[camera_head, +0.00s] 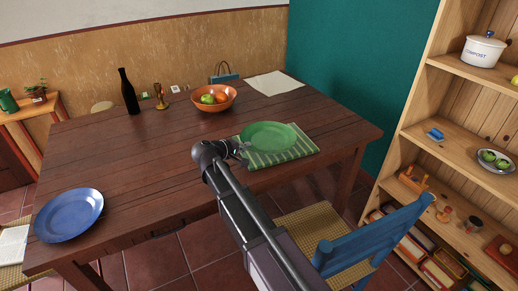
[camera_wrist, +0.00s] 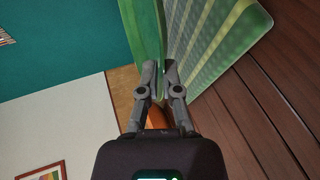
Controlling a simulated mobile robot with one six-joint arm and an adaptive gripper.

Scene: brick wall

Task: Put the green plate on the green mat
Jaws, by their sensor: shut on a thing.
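The green plate (camera_head: 268,136) is over the green striped mat (camera_head: 282,156) on the wooden table, covering much of the mat's middle and back. In the wrist view the plate (camera_wrist: 148,30) is seen nearly edge-on beside the mat (camera_wrist: 215,45). My gripper (camera_head: 240,148) is shut on the plate's rim at its left side. In the wrist view my gripper's fingertips (camera_wrist: 160,68) close around the rim. I cannot tell whether the plate's underside touches the mat.
A blue plate (camera_head: 69,214) lies at the table's near left. An orange fruit bowl (camera_head: 213,99), a dark bottle (camera_head: 128,92) and a pale paper sheet (camera_head: 275,84) are at the back. A blue chair (camera_head: 372,240) stands at the near right, beside wooden shelves (camera_head: 440,140). The table's middle left is clear.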

